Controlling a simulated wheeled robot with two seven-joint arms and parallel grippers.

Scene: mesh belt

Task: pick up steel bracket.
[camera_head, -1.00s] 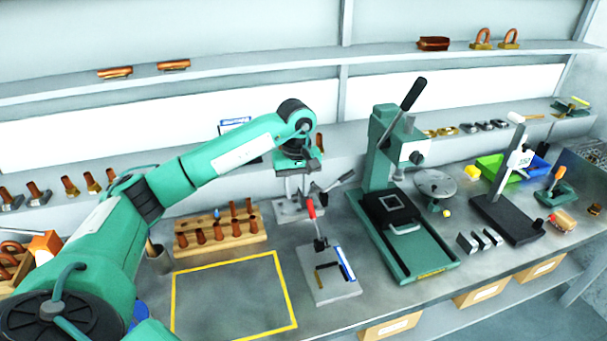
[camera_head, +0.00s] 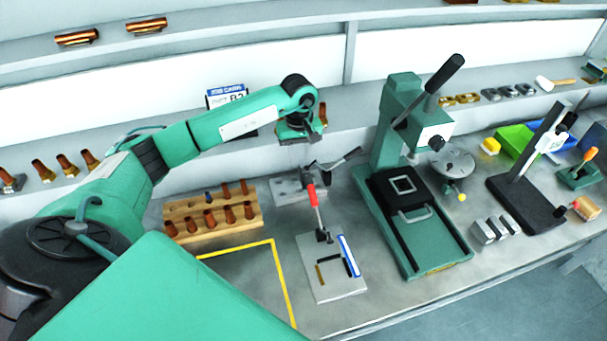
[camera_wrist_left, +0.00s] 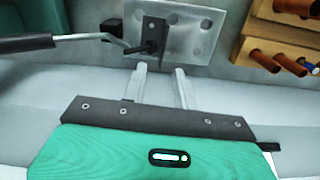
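My left gripper (camera_head: 298,137) is above the back of the bench, in front of the shelf. In the left wrist view its two fingers (camera_wrist_left: 162,78) are apart with nothing between them. Beyond the fingertips is a steel plate (camera_wrist_left: 190,40) with holes and a dark upright clamp part (camera_wrist_left: 151,35); its black handle (camera_wrist_left: 25,43) points left. Several small grey steel pieces (camera_head: 496,229) stand at the right of the bench, and several more grey pieces (camera_head: 508,91) lie on the shelf. I cannot tell which is the steel bracket. My right gripper is not in view.
A wooden peg block (camera_head: 212,216) stands left of the plate. A red-handled clamp fixture (camera_head: 333,285) is in front, a green press (camera_head: 408,225) to its right. A black stand (camera_head: 527,207) and green bin (camera_head: 514,140) are farther right. The yellow-outlined area (camera_head: 282,280) looks clear.

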